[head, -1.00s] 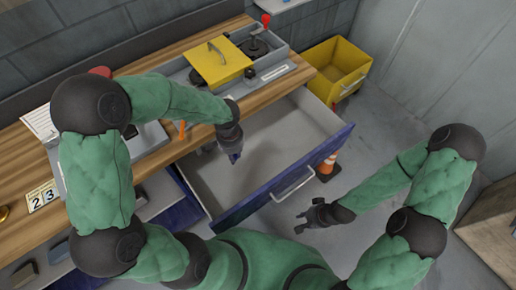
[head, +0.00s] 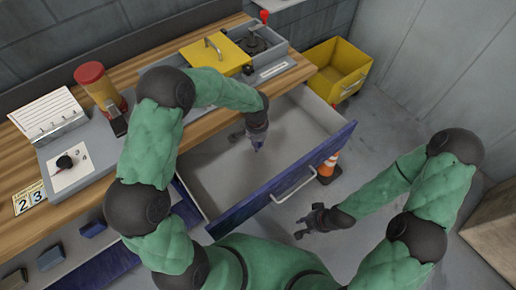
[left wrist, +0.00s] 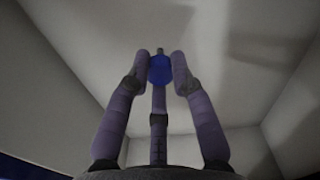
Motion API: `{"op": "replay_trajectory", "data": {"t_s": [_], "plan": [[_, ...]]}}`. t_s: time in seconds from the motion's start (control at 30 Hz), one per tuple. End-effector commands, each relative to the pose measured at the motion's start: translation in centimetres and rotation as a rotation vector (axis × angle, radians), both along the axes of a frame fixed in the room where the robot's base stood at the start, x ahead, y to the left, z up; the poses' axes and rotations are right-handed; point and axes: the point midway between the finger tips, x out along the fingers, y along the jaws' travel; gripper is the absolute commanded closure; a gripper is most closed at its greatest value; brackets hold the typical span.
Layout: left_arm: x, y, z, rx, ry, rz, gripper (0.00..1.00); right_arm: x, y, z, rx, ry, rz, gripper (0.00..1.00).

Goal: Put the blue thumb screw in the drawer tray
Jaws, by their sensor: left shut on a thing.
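The blue thumb screw (left wrist: 160,69) is held between the fingertips of my left gripper in the left wrist view. My left gripper (head: 257,146) is shut on it, pointing down over the open drawer tray. The drawer tray (head: 212,172) is pulled out, with pale inner walls and floor and a blue front. Its pale interior surrounds the gripper in the left wrist view. In the head view the screw is barely visible at the fingertips. My right gripper (head: 303,226) is open and empty, in front of the drawer's blue front.
On the wooden bench are a yellow plate (head: 218,53), a lever box (head: 257,42), a red and yellow container (head: 98,84) and a white card (head: 47,115). The drawer floor looks clear.

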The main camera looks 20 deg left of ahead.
Motion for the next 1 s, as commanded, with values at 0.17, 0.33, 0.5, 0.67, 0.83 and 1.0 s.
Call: {"op": "replay_trajectory", "data": {"t_s": [0.17,0.33,0.5,0.67,0.83,1.0], "plan": [[0.5,-0.3,-1.5,0.000,0.001,0.000,0.99,0.0,0.0,-0.7,0.000,0.000,0.000,0.70],[0.5,-0.2,-3.7,0.000,0.001,0.000,0.99,0.0,0.0,-1.9,0.000,0.000,0.000,0.70],[0.5,-0.2,-3.6,0.001,-0.001,0.001,0.99,0.0,0.0,-1.8,0.000,0.000,0.000,0.70],[0.5,-0.2,-3.8,0.000,0.000,0.000,0.99,0.0,0.0,-1.9,0.000,0.000,0.000,0.70],[0.5,-0.2,-4.0,0.000,0.000,0.000,0.54,0.0,0.0,-2.0,0.000,0.000,0.000,0.70],[0.5,-0.2,-3.9,0.000,0.000,0.000,0.53,0.0,0.0,-2.0,0.000,0.000,0.000,0.70]]}}
